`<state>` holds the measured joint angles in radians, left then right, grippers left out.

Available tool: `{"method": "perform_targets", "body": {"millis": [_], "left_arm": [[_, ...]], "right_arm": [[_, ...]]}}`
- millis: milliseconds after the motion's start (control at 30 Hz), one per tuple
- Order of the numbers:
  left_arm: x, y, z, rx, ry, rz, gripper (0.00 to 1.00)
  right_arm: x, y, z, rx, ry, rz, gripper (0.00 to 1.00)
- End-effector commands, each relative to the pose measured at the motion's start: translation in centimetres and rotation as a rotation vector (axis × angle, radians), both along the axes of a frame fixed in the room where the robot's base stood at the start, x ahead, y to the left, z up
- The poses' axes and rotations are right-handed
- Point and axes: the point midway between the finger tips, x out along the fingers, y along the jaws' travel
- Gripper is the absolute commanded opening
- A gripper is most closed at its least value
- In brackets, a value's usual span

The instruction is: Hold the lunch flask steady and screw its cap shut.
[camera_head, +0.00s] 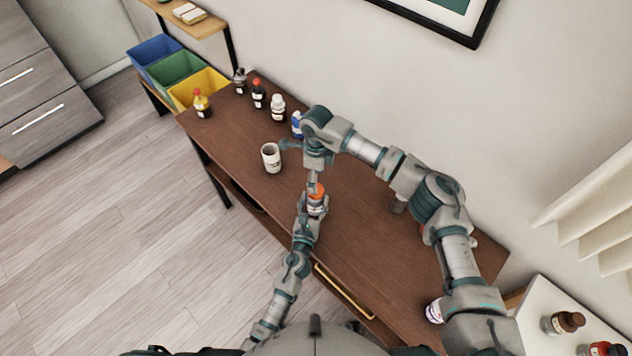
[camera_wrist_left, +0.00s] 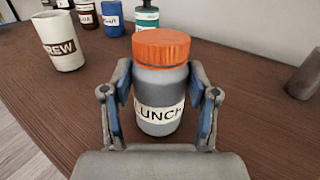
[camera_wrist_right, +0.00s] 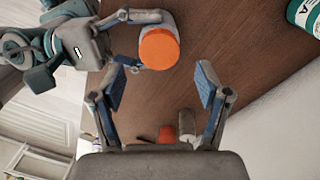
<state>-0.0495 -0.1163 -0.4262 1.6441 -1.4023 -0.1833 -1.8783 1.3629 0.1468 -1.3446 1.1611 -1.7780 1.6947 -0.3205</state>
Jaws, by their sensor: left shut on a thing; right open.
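The lunch flask (camera_wrist_left: 158,98) is a grey cylinder with a white label reading LUNCH. It stands upright on the brown table, and its orange cap (camera_wrist_left: 161,47) sits on top; I cannot tell how tight it is. My left gripper (camera_wrist_left: 160,105) is shut on the flask's body, one finger on each side. In the head view the flask (camera_head: 316,207) is partly covered by my grippers. My right gripper (camera_wrist_right: 160,85) is open and empty, with the orange cap (camera_wrist_right: 159,49) just beyond its fingertips, towards the top of the right wrist view.
A white mug (camera_head: 271,158) stands left of the flask. Yellow (camera_head: 199,88), green and blue bins stand at the far end. A wall runs along the back.

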Motion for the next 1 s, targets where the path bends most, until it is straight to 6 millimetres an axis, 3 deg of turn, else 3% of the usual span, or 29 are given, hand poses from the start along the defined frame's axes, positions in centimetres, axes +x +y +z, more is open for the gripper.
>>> {"method": "perform_targets", "body": {"millis": [233,500,800,1000], "left_arm": [[0.0,0.1,-0.2,0.002,0.004,0.001,0.00],[0.0,0.1,-0.2,0.002,0.004,0.001,0.00],[0.0,0.1,-0.2,0.002,0.004,0.001,0.00],[0.0,0.1,-0.2,0.002,0.004,0.001,0.00]], "right_arm": [[0.0,0.0,0.1,0.000,0.000,-0.005,0.72],[0.3,0.0,3.5,-0.009,-0.002,-0.129,0.72],[0.3,0.0,3.3,-0.009,-0.001,-0.130,0.72],[0.1,0.0,1.1,-0.010,0.002,-0.130,0.72]]}}
